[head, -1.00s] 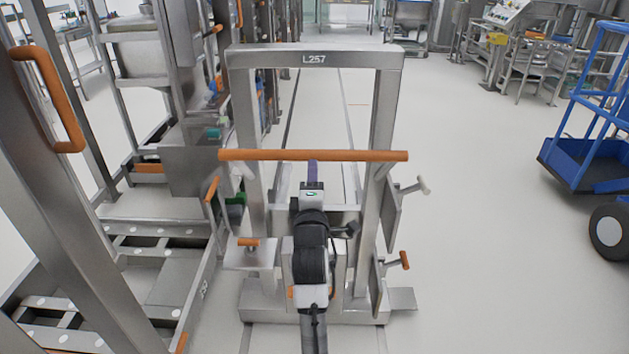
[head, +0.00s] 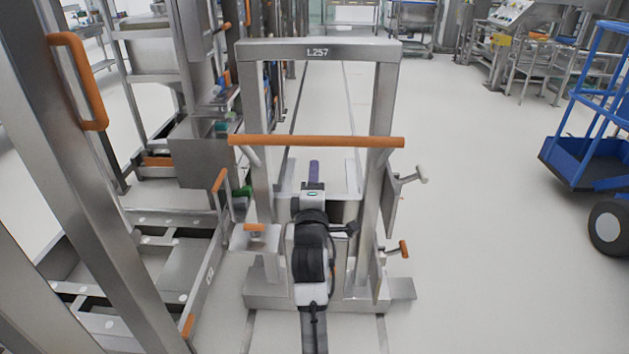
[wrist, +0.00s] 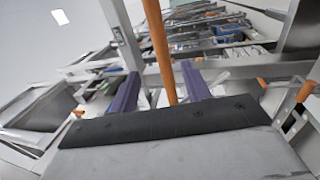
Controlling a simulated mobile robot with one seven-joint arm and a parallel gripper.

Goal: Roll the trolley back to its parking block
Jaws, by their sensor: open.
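The trolley is a steel portal frame (head: 246,100) marked L257, standing upright in front of me with an orange handle bar (head: 316,141) across it. My gripper (head: 314,165) is low in the middle of the frame, with purple fingers just below the bar in the head view and a small gap in the picture between them. In the wrist view, the open fingers (wrist: 159,72) lie on either side of the orange bar (wrist: 157,40) in the picture. I cannot tell whether the bar is at the fingertips' depth. I cannot make out a parking block.
Steel racks with an orange handle (head: 96,125) stand close on the left. A blue cart (head: 580,165) with a black wheel is at the far right. Floor between is clear, and floor lines run ahead through the frame.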

